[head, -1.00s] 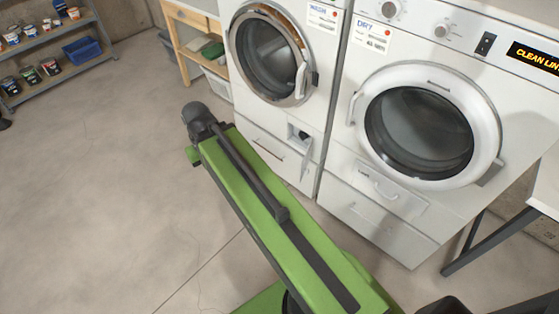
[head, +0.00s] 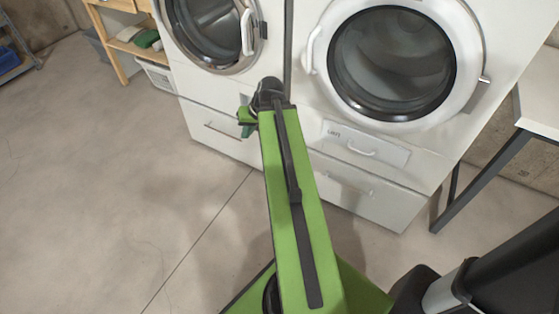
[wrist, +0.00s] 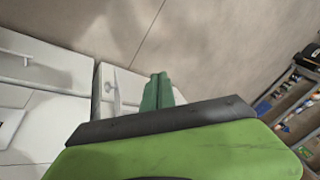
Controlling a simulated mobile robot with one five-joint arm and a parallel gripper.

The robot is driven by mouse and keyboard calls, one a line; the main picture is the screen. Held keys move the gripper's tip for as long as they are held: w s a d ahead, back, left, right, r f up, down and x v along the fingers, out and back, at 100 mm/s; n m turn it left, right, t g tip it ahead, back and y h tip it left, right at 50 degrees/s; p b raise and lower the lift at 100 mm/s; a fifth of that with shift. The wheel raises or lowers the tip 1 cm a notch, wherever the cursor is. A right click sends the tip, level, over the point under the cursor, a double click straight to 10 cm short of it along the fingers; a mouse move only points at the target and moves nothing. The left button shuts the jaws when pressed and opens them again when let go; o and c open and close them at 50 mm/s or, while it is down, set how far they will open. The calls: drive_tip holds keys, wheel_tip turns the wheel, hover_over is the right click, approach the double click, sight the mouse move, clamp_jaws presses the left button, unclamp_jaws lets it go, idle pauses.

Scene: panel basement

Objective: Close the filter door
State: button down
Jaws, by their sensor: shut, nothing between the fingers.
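The filter door shows in the wrist view (wrist: 117,98) as a small white flap standing out from the washer's lower front, with a small dark opening beside it. In the head view my arm's end covers this spot. My gripper (wrist: 157,90) has green fingers that lie together with nothing between them. In the wrist view the fingers are to the right of the flap; I cannot tell whether they touch it. In the head view part of my gripper (head: 247,118) shows low in front of the washer (head: 215,128).
The dryer (head: 375,170) stands right of the washer, with a lint drawer and a bottom drawer. A table with dark legs (head: 480,180) is at the right. A wooden shelf (head: 118,42) stands at the left. The floor at the left is clear.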

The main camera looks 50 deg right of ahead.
drive_tip(key=s+d+f+m+t+h+b, duration=0.15)
drive_tip(key=s+d+f+b, duration=0.3)
drive_tip(key=d, duration=0.45)
drive_tip(key=s+d+f+m+t+h+b, duration=0.1)
drive_tip(key=s+d+f+m+b, duration=0.15)
drive_tip(key=s+d+f, duration=0.4)
drive_tip(key=w+f+b, duration=0.5)
drive_tip(key=w+b, duration=0.3)
drive_tip(key=w, duration=0.2)
drive_tip(key=shift+w+a+f, duration=0.2)
drive_tip(key=shift+w, duration=0.05)
